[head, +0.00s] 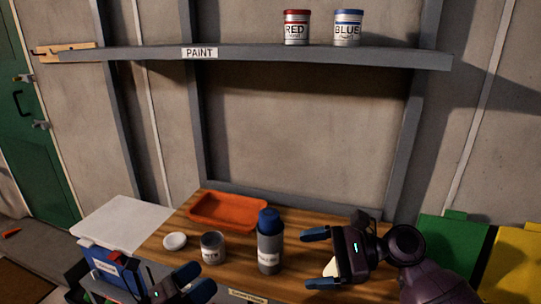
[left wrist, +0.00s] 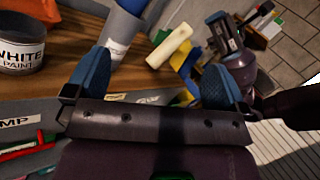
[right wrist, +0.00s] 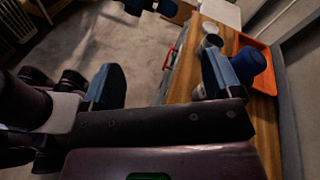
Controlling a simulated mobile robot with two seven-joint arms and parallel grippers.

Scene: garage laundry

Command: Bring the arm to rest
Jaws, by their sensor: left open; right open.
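My left gripper (head: 168,277) is at the lower left of the head view, in front of the bench's near edge. Its two blue fingers stand wide apart in the left wrist view (left wrist: 158,75), with nothing between them. My right gripper (head: 318,259) is over the right part of the bench, pointing left towards the blue-capped bottle (head: 269,242). Its fingers are also apart and empty in the right wrist view (right wrist: 162,80). A cream roller (head: 330,267) shows between the right gripper's fingers in the head view; I cannot tell whether it touches them.
The wooden bench (head: 235,277) holds an orange tray (head: 228,211), a white paint can (head: 212,248) and a white disc (head: 175,241). Red (head: 296,28) and blue (head: 347,28) paint cans stand on the shelf (head: 260,57). Green (head: 450,255) and yellow (head: 515,265) bins stand right.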

